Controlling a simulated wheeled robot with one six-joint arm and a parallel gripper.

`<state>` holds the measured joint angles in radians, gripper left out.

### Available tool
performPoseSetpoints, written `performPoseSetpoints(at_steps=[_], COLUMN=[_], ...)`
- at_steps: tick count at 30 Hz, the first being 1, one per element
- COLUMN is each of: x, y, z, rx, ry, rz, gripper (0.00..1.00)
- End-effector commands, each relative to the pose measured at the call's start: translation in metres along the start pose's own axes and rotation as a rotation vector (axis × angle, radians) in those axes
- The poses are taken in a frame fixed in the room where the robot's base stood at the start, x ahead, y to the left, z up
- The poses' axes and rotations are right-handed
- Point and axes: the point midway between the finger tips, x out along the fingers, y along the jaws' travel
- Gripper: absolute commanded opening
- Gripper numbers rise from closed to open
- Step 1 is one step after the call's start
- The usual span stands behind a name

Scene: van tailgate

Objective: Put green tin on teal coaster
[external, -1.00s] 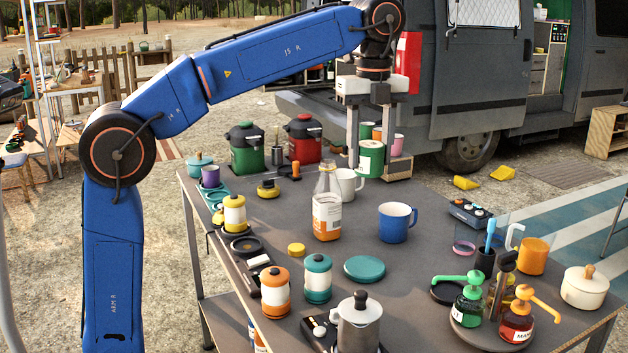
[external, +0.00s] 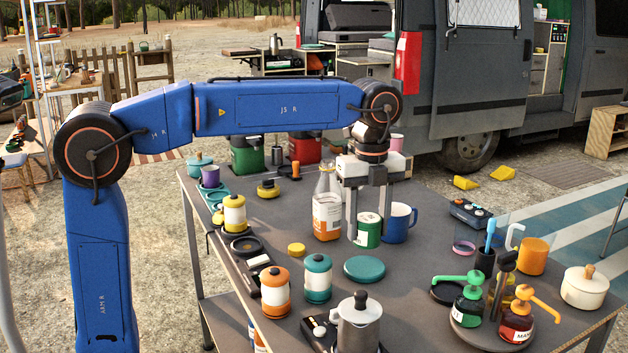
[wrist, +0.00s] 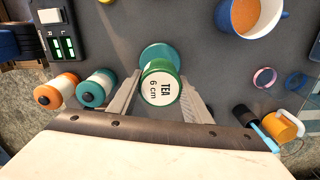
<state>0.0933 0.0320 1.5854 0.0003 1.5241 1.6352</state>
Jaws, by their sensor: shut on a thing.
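The green tin (external: 367,232) has a white label and is held between the fingers of my gripper (external: 369,222), low over the table, between the glass bottle and the blue mug. In the wrist view the tin (wrist: 160,85) shows its lid reading "TEA 6 cm", with my gripper's fingers (wrist: 160,95) on both sides. The teal coaster (external: 365,268) lies flat on the table, nearer the external camera than the tin. In the wrist view the coaster (wrist: 158,55) is partly hidden behind the tin. I cannot tell the tin's exact height above the table.
A glass bottle (external: 327,210) stands close left of my gripper and a blue mug (external: 399,224) close right. Teal (external: 317,280) and orange (external: 275,292) canisters stand left of the coaster. A moka pot (external: 357,325) is in front of it.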

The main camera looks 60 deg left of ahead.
Motion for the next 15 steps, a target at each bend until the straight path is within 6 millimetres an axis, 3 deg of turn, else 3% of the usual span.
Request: performPoseSetpoints(at_steps=[8,15], x=[0.02,0.05], y=[0.001,0.001], z=[0.0,0.0], rx=[0.0,0.0], ry=[0.0,0.0], rz=[0.001,0.002], gripper=[0.2,0.2])
